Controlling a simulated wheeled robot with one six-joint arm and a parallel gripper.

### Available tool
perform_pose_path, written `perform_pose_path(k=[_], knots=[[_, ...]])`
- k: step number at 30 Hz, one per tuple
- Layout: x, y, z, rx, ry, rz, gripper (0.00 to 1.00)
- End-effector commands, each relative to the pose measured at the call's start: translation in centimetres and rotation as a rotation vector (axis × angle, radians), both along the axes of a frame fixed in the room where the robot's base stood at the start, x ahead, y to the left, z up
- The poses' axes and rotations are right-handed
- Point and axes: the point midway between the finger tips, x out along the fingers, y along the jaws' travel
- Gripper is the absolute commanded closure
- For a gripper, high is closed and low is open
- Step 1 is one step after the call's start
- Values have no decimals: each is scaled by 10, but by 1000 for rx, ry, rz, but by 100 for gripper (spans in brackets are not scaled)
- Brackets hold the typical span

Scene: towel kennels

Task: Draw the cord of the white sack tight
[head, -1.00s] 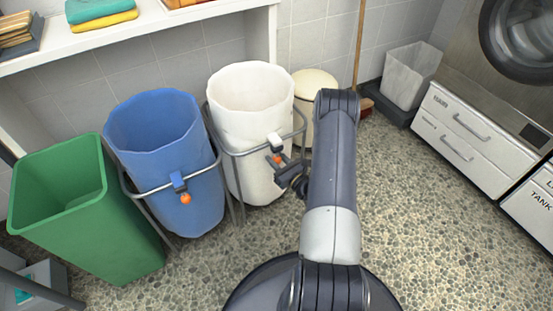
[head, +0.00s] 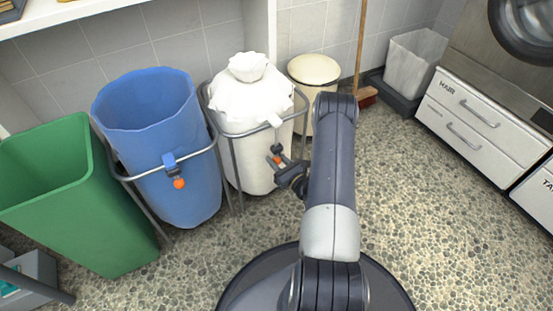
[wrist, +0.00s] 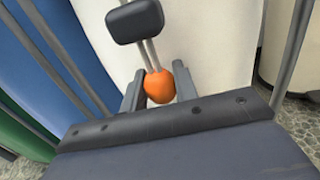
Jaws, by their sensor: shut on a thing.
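The white sack (head: 255,105) hangs in a metal frame, its top gathered into a closed, puckered neck (head: 248,68). A cord lock (head: 275,119) sits at the frame's front; in the wrist view the lock (wrist: 135,22) looks dark grey. Two cord strands (wrist: 151,55) run from it to an orange bead (wrist: 159,87). My gripper (head: 281,163) is shut on the bead, in front of the sack and below the lock. The bead is partly hidden in the head view.
A blue sack (head: 150,125) in its own frame and a green bin (head: 65,190) stand to the left. A cream lidded bin (head: 313,72) is just behind on the right, with a broom (head: 362,50) beyond. The pebbled floor on the right is clear.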

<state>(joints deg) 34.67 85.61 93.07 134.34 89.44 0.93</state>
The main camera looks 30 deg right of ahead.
Motion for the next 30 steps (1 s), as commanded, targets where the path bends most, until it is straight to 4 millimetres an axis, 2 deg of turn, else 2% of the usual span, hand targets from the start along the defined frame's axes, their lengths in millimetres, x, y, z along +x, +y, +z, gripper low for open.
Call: perform_pose_path(k=[1,8,9,17,25,30], knots=[[-1,0,-6,-1,9,-1,100],[-1,0,-6,-1,14,-2,100],[-1,0,-6,-1,15,-2,71],[-1,0,-5,-1,10,-1,50],[-3,-1,-3,-1,8,-2,50],[-22,-5,-2,0,10,-5,50]])
